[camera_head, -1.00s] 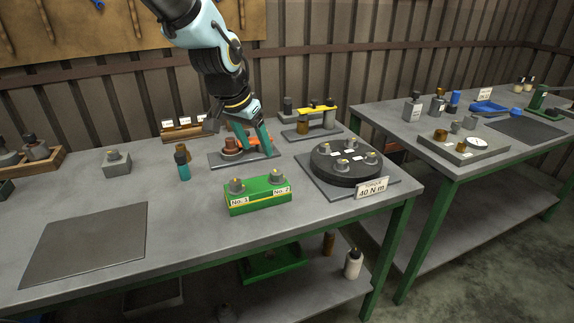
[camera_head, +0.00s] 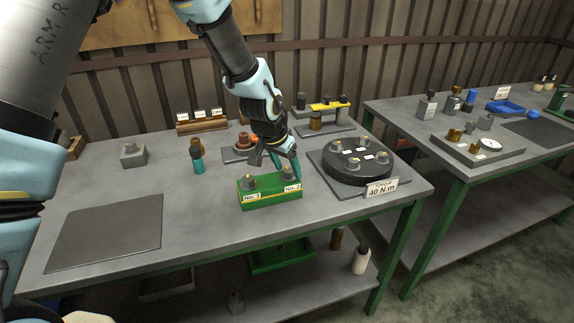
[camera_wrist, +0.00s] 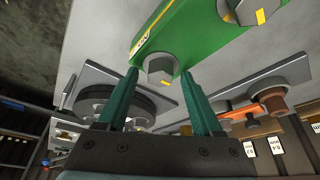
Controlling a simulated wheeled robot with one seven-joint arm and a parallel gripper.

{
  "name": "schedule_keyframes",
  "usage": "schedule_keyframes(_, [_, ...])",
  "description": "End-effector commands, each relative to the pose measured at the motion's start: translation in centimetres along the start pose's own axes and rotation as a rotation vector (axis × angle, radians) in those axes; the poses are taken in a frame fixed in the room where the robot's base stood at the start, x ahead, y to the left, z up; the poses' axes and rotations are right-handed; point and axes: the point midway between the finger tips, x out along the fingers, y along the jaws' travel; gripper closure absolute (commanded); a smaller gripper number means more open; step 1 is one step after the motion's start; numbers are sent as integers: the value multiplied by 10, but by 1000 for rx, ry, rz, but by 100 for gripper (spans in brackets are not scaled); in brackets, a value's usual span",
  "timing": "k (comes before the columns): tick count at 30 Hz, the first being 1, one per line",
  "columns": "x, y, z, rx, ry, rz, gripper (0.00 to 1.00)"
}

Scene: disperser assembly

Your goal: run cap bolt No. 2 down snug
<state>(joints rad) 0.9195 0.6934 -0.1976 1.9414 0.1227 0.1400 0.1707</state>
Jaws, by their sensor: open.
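A green block (camera_head: 268,200) stands near the front of the table, labelled No. 1 and No. 2. Cap bolt No. 2 (camera_head: 288,174) stands at its right end and cap bolt No. 1 (camera_head: 250,182) at its left end. My gripper (camera_head: 289,166) is open over the right end of the block. In the wrist view, the grey hex head of bolt No. 2 (camera_wrist: 161,69), with a yellow mark, sits between the tips of my two green fingers (camera_wrist: 160,76). Small gaps show at both sides. The other bolt (camera_wrist: 242,12) is at the top edge.
A round black disc (camera_head: 358,163) with several bolts stands to the right on a grey plate, behind a 40 N·m sign (camera_head: 381,188). A teal-and-brown driver-like piece (camera_head: 197,158) stands to the left. The table's front left holds a flat dark mat (camera_head: 105,232).

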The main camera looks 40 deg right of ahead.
Motion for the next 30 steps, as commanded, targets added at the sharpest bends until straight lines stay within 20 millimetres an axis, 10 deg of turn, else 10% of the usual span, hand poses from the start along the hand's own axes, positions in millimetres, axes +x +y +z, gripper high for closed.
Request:
schedule_keyframes(7, [0,0,0,0,1,0,34])
schedule_keyframes(24, [0,0,0,0,1,0,98])
schedule_keyframes(30, [0,0,0,0,1,0,100])
